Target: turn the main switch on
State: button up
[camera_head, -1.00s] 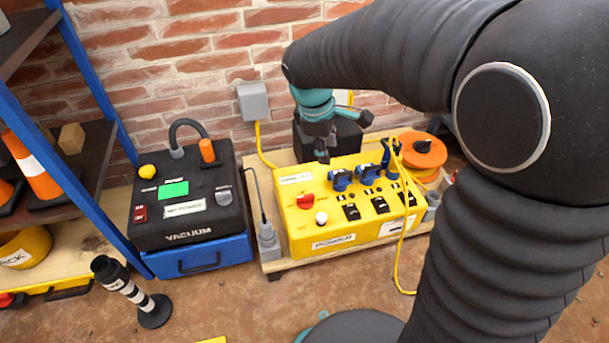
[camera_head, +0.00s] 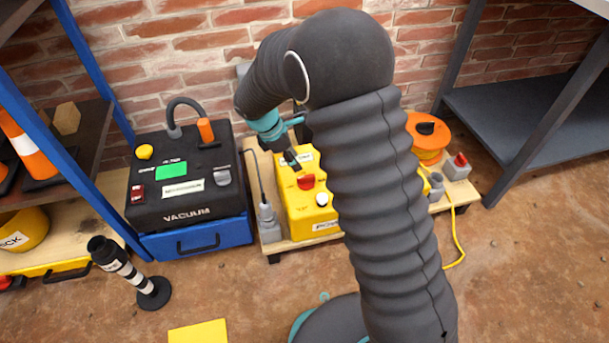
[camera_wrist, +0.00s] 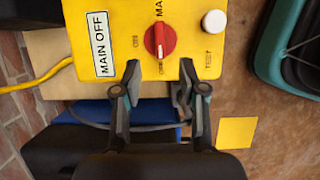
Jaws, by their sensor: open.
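The main switch is a red rotary knob (camera_head: 306,181) on top of the yellow power box (camera_head: 297,214). In the wrist view the red knob (camera_wrist: 160,39) lies just beyond my fingertips, near the middle. A label there reads MAIN OFF (camera_wrist: 101,45). A white TEST button (camera_wrist: 214,22) sits beside the knob. My gripper (camera_wrist: 159,88) is open, with one finger on each side below the knob and nothing between them. In the head view my gripper (camera_head: 291,160) is above the box, close to the knob. My arm hides the right part of the box.
A black and blue vacuum unit (camera_head: 188,190) stands left of the power box. An orange cable reel (camera_head: 427,138) and a small grey box with a red knob (camera_head: 457,166) are to the right.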

aim_at(306, 176)
jog(key=b+x, duration=0.1)
jog(key=x, duration=0.7)
jog(key=shift+d+f, duration=0.1)
jog(key=shift+f, duration=0.15)
grip_shut()
